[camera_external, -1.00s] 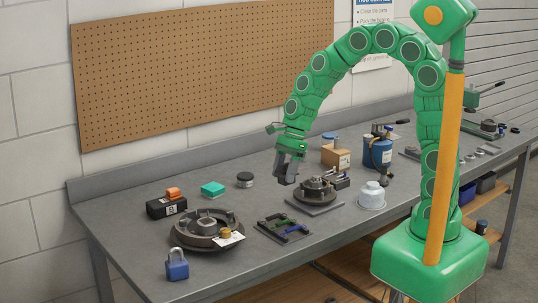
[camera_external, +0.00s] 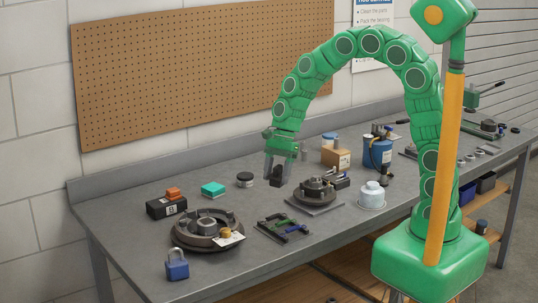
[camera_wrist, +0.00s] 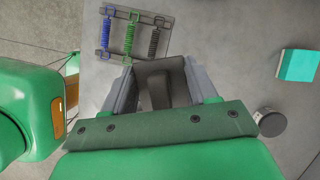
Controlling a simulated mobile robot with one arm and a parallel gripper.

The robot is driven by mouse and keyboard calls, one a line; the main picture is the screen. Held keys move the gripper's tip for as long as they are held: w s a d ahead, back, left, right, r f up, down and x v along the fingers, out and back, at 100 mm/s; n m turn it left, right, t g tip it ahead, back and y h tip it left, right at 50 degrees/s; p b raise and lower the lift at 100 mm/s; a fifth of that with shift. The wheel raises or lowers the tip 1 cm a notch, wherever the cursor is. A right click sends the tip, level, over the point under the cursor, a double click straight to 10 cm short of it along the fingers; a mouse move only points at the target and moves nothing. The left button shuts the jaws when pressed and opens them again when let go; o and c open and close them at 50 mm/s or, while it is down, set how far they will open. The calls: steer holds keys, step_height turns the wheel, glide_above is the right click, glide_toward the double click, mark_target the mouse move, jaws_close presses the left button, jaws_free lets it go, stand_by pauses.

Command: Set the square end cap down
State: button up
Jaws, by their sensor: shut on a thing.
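My gripper (camera_external: 278,172) points down over the middle of the bench (camera_external: 135,225), between the round dark tin and the dark bearing hub. It is shut on the square end cap (camera_external: 276,181), a dark grey, hollow, square-edged piece. In the wrist view the end cap (camera_wrist: 149,72) sits between the two grey fingers of my gripper (camera_wrist: 160,82), and its open side shows. The cap's lower edge is close to the bench top; I cannot tell whether it touches.
The round dark tin (camera_external: 245,179) and teal box (camera_external: 213,189) stand to the left. The hub on its plate (camera_external: 316,192) is close on the right. The spring rack (camera_external: 284,226) lies in front. Bare bench lies between the rack and the tin.

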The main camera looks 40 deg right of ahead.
steer(key=w+a+f, duration=0.1)
steer(key=w+f, duration=0.1)
steer(key=w+a+f, duration=0.2)
steer(key=w, duration=0.1)
steer(key=w+a+f, duration=0.2)
steer(key=w+f, duration=0.1)
steer(key=shift+w+a+f, duration=0.3)
steer(key=shift+w+f, duration=0.2)
steer(key=shift+f, duration=1.75)
steer(key=o, duration=1.4)
steer(key=shift+f, duration=0.15)
steer(key=v, duration=1.2)
